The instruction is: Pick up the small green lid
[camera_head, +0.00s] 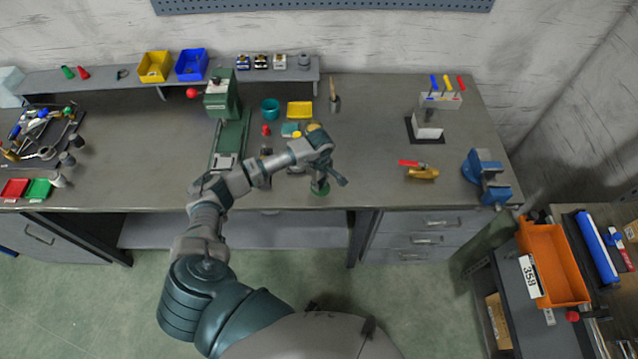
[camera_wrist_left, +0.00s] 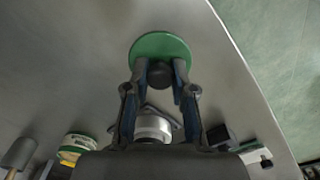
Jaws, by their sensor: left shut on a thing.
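The small green lid (camera_wrist_left: 160,43) is a round disc with a black knob (camera_wrist_left: 160,74). My left gripper (camera_wrist_left: 158,80) is shut on the lid by its knob, with one finger on each side. In the head view the lid (camera_head: 319,189) shows as a small green patch under my left gripper (camera_head: 320,181), near the bench's front edge. The gripper and wrist partly hide it there. I cannot tell whether the lid touches the bench top. My right gripper is not in view.
A silver cylindrical part (camera_wrist_left: 153,126) stands close behind the fingers. A green press (camera_head: 222,100), a teal cup (camera_head: 270,108) and a yellow bin (camera_head: 300,109) stand further back. A blue vise (camera_head: 486,175) is at the right.

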